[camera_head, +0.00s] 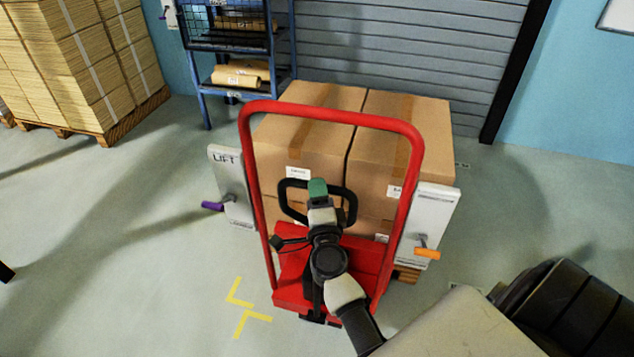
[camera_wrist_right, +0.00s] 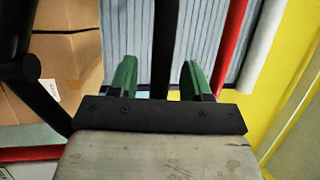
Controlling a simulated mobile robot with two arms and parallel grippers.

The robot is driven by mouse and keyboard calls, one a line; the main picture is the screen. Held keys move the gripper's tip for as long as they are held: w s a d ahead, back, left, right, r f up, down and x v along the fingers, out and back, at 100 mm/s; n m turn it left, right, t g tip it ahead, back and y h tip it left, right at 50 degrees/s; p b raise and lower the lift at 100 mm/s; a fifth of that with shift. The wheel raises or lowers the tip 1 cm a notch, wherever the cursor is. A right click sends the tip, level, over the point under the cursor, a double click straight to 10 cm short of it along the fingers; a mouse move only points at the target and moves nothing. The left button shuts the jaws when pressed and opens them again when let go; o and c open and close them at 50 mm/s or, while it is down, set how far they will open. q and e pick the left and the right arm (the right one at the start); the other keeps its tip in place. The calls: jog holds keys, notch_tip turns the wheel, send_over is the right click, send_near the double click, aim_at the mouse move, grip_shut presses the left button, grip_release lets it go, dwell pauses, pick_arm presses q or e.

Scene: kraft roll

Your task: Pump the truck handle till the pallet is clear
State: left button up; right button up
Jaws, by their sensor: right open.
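The red pallet truck (camera_head: 335,262) stands in the middle of the head view with a tall red frame. Its black loop handle (camera_head: 290,184) is at the truck's near side. My right gripper (camera_head: 318,188) is at this handle, its green fingers open. In the right wrist view a black bar (camera_wrist_right: 163,50) runs between the two spread fingers, with gaps on both sides. Large cartons (camera_head: 310,130) are stacked behind the frame. A bit of the wooden pallet (camera_head: 407,274) shows beneath them; its underside is hidden. My left gripper is not in view.
A white LIFT panel (camera_head: 227,158) with a purple lever (camera_head: 212,206) is left of the frame. Another panel (camera_head: 437,210) with an orange lever (camera_head: 427,252) is on the right. A blue rack (camera_head: 203,105) and stacked sheets (camera_head: 85,65) stand behind.

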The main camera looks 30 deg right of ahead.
jog(key=shift+x, duration=1.15)
grip_shut()
